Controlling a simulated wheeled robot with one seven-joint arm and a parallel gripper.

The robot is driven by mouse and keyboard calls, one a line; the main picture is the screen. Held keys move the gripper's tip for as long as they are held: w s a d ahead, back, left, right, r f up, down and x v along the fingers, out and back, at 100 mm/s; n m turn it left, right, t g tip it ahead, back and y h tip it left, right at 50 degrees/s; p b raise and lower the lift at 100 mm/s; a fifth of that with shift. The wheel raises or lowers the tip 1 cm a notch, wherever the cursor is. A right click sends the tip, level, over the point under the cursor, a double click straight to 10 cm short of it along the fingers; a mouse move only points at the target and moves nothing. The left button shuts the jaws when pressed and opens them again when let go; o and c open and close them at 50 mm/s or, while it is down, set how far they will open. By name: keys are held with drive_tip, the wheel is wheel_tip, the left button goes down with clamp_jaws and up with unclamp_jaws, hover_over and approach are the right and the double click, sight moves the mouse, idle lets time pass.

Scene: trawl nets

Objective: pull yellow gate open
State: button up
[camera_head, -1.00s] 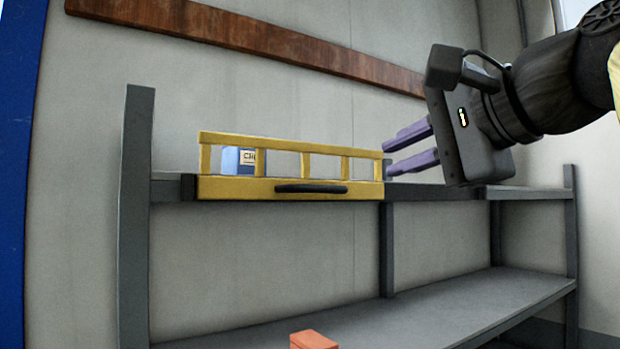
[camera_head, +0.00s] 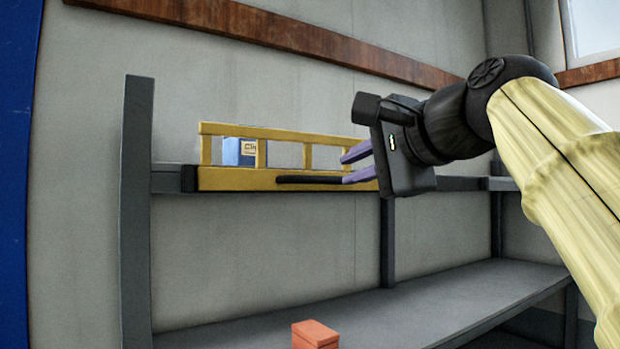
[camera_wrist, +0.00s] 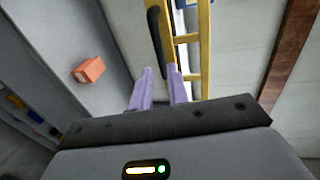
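The yellow gate (camera_head: 228,180) is a railed bar on the front edge of the upper shelf. It looks closed, in line with the shelf front. Its black handle (camera_head: 300,179) runs along the lower bar; the handle also shows in the wrist view (camera_wrist: 154,35). My gripper (camera_head: 343,169) has its two purple fingers apart, by the right part of the gate. In the wrist view the fingertips (camera_wrist: 160,70) lie around the near end of the handle's line. I cannot tell whether they touch it.
A blue labelled box (camera_head: 238,152) stands behind the gate on the upper shelf. An orange block (camera_head: 315,334) is low in front; it also shows in the wrist view (camera_wrist: 88,70). A grey upright (camera_head: 136,220) stands left of the gate. The lower shelf (camera_head: 420,305) is largely bare.

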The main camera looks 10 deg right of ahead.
sight(326, 179)
drive_tip(key=p+x, duration=0.1)
drive_tip(key=x, duration=0.7)
drive_tip(key=shift+w+p, duration=0.25)
drive_tip(key=shift+p, duration=0.05)
clamp_jaws()
